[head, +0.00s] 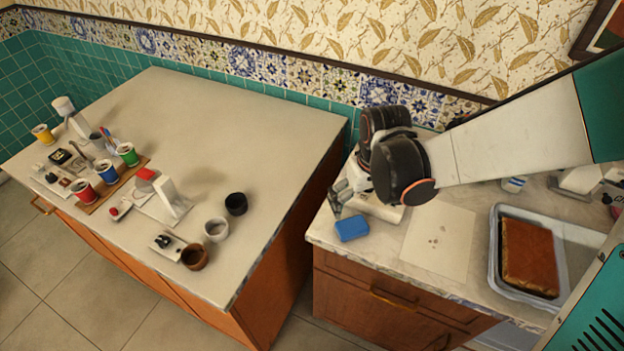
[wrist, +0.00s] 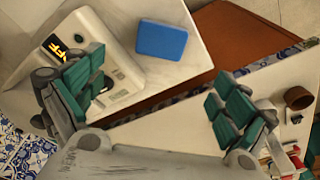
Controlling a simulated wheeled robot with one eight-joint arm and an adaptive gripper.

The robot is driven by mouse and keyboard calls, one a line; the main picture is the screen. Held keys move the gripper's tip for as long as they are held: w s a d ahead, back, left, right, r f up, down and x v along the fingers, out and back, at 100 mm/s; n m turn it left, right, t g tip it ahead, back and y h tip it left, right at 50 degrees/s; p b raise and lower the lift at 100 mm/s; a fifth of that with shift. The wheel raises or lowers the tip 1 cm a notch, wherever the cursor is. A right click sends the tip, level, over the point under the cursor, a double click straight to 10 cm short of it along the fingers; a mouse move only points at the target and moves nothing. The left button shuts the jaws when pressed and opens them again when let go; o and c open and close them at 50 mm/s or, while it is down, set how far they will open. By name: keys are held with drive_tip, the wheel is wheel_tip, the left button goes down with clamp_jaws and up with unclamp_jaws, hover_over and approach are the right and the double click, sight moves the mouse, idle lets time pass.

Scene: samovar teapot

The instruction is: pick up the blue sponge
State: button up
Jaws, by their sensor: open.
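The blue sponge (head: 352,228) lies flat on the right-hand counter, close to its left front corner. In the wrist view the sponge (wrist: 161,40) shows whole near the top, beyond my fingers and apart from them. My gripper (head: 345,194) is just behind the sponge in the head view, partly hidden by my dark wrist joint. In the wrist view my gripper (wrist: 158,100) is open, with its green-padded fingers spread wide left and right and nothing between them.
A white device with a lit display (wrist: 100,60) stands beside the sponge, near my left finger. A pale board (head: 438,240) and a tray (head: 560,295) holding a brown slab lie to the right. A gap separates the left counter (head: 220,120), which bears cups and paint pots.

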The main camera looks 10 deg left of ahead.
drive_tip(key=b, duration=0.2)
hover_over(352, 226)
wheel_tip(352, 226, down, 6)
drive_tip(key=shift+d, duration=0.15)
drive_tip(key=shift+f+b, duration=0.9)
drive_tip(key=shift+f, duration=1.75)
drive_tip(key=shift+r, duration=0.1)
drive_tip(key=shift+c, duration=0.5)
drive_tip(key=c, duration=0.9)
drive_tip(key=shift+c, duration=0.2)
wheel_tip(352, 226, up, 20)
drive_tip(key=p, duration=1.4)
